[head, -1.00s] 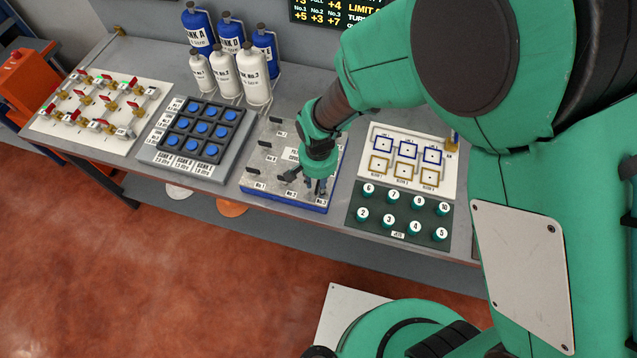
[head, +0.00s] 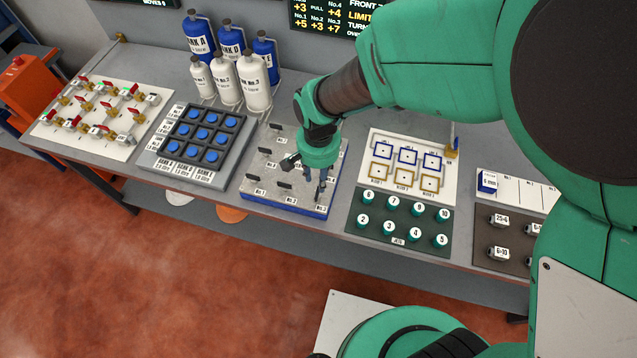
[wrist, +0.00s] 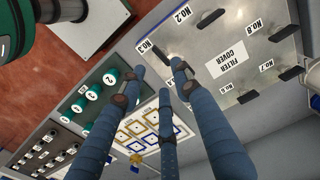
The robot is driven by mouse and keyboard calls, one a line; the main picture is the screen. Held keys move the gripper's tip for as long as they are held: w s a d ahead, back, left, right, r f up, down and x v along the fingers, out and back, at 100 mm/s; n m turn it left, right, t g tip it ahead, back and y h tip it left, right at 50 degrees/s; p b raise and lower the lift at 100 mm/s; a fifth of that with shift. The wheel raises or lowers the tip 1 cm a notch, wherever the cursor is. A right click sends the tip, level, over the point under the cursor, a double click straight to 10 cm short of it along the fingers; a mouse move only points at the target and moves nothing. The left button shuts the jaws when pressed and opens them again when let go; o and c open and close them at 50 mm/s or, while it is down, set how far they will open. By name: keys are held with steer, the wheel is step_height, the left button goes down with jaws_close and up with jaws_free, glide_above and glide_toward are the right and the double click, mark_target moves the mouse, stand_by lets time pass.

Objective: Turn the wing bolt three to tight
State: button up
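The filter cover (head: 258,165) is a grey metal plate on a blue base on the bench. Black wing bolts stand on it beside numbered labels. Wing bolt three (wrist: 156,54) shows in the wrist view beside its No.3 label (wrist: 145,47), at the cover's corner. My gripper (head: 319,198) is over that front right corner in the head view, fingers pointing down. In the wrist view my gripper (wrist: 154,74) has its three blue fingers spread, with bolt three seen between the tips. I see no finger clearly pressing on it. In the head view the fingers hide bolt three.
Other wing bolts (wrist: 212,18) stand nearby on the cover. A blue button pad (head: 202,133) is left of it. A green panel of numbered knobs (head: 400,222) and a white card with squares (head: 408,160) are right. Blue and white bottles (head: 228,70) stand behind.

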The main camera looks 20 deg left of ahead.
steer(key=shift+r, duration=1.8)
steer(key=w+d+r+t+y+b, duration=0.1)
steer(key=w+d+r+t+b, duration=0.15)
steer(key=d+r, duration=1.4)
steer(key=s+d+r+t+b, duration=0.1)
steer(key=s+d+r+b, duration=0.1)
steer(key=s+d, duration=0.4)
steer(key=s+d+r+t+h+b, duration=0.1)
steer(key=s+d+r+t+b, duration=0.1)
steer(key=s+d, duration=0.4)
steer(key=d, duration=0.5)
steer(key=shift+d+r+m, duration=0.3)
steer(key=shift+r+m, duration=0.1)
stand_by(0.5)
